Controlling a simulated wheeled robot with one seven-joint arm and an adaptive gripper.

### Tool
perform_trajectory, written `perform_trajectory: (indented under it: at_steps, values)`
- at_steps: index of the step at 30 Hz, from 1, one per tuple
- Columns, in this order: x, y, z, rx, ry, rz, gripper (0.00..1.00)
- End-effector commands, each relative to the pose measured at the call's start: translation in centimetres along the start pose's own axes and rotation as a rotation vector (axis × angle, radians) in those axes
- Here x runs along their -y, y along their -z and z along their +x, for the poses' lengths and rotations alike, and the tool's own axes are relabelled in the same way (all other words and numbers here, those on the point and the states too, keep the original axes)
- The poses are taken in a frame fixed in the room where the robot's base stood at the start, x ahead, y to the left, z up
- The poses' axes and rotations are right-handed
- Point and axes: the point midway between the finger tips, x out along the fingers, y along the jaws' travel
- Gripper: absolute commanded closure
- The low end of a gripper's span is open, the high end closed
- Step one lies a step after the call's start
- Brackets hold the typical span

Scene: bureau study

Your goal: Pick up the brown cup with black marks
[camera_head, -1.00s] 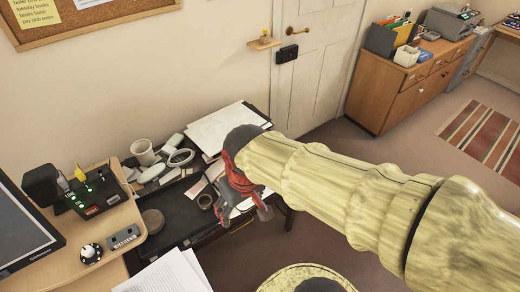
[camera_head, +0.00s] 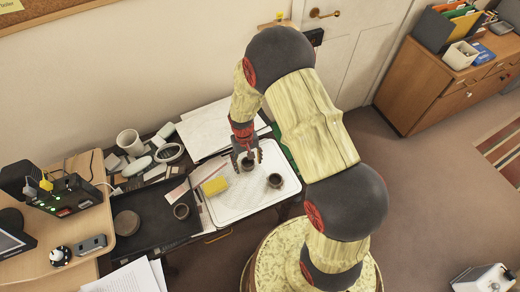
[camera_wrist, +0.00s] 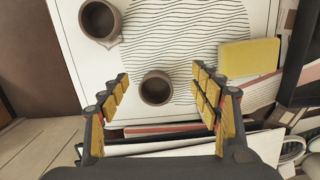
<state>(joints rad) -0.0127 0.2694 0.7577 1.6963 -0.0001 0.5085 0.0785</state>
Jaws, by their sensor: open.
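A small brown cup (camera_head: 247,164) stands on the white tray (camera_head: 232,208) with wavy lines. In the wrist view this cup (camera_wrist: 156,88) sits upright between my fingers, apart from both. A second brown cup (camera_head: 275,181) stands nearer the tray's front right and shows at the upper left of the wrist view (camera_wrist: 101,19). My gripper (camera_head: 246,158) is open and empty, pointing down over the first cup.
A yellow block (camera_head: 215,186), also in the wrist view (camera_wrist: 249,57), lies on the tray left of the first cup. Papers (camera_head: 217,130) lie behind the tray.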

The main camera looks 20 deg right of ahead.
Motion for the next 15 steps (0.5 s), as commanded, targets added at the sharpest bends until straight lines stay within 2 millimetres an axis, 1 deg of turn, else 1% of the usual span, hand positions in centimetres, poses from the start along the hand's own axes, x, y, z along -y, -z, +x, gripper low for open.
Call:
perform_trajectory:
  at_steps: [1, 4, 8, 12, 15]
  values:
    - [0.1, 1.2, -0.4, -0.030, 0.002, 0.003, 0.36]
    - [0.3, 2.8, -0.8, -0.073, 0.006, 0.011, 0.36]
    - [0.3, 3.2, -0.1, -0.091, 0.008, 0.021, 0.36]
    - [0.2, 3.3, 1.4, -0.088, 0.008, 0.023, 0.36]
    - [0.2, 3.4, 2.1, -0.089, 0.008, 0.022, 0.36]
